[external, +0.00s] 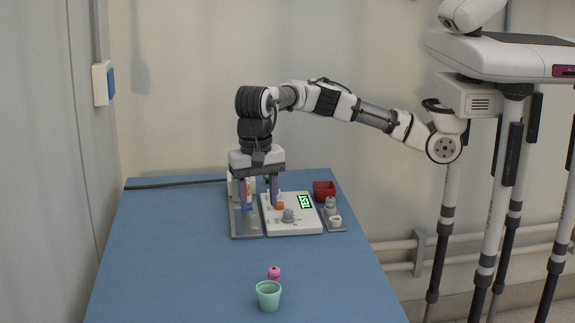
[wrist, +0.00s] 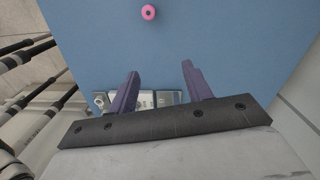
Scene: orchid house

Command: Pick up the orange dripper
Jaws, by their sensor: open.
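My gripper (external: 258,203) points down over the far part of the blue table, with its two purple fingers apart and nothing seen between them. A small orange piece (external: 280,206) sits on the white panel, just right of the right finger in the external view. Another small orange patch (external: 248,187) shows beside the left finger, partly hidden by it. I cannot tell which of these is the orange dripper. In the wrist view the open fingers (wrist: 160,88) frame part of the panel; no orange shows there.
The white panel (external: 303,226) carries a green-lit display (external: 305,202) and a grey knob (external: 288,215). A grey tray (external: 245,233) lies left; a red box (external: 324,188) and small grey-white parts stand right. A mint cup (external: 268,294) and pink object (external: 274,273) stand near the front. Mid-table is clear.

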